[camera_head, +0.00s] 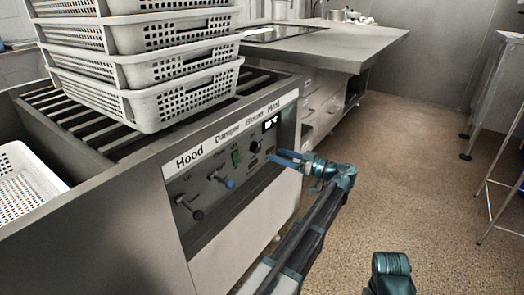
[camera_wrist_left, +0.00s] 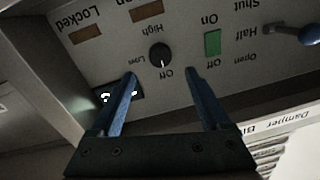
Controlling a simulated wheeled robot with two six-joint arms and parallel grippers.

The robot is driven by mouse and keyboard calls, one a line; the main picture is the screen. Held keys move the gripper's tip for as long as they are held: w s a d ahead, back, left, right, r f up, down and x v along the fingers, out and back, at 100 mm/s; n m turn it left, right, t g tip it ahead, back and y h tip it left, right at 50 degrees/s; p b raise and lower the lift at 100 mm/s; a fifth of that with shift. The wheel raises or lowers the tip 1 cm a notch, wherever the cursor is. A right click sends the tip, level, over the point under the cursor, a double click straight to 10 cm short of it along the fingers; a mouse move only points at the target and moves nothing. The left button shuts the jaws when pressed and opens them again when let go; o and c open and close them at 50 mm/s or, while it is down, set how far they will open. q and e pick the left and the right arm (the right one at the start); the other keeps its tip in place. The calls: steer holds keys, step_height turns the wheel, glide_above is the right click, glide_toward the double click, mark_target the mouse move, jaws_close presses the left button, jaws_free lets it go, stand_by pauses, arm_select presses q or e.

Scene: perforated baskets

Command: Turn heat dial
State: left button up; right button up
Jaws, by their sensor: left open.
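The heat dial is a small round black knob (camera_head: 255,146) on the dark control panel (camera_head: 205,213). I cannot tell whether a finger touches the panel. The right gripper is not in view; a teal part of my other arm shows at the bottom.
A green switch (camera_head: 236,157) and a blue-tipped lever (camera_head: 228,182) sit beside the dial. A dark lever (camera_head: 196,213) is lower left. A lit display (camera_head: 271,122) is above right. Stacked white baskets (camera_head: 150,103) stand on the slatted top.

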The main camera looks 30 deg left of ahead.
mark_target(259, 148)
arm_select(q)
steer(key=a, duration=0.7)
steer(key=shift+w+a, duration=0.1)
steer(key=shift+a, duration=0.3)
jaws_close()
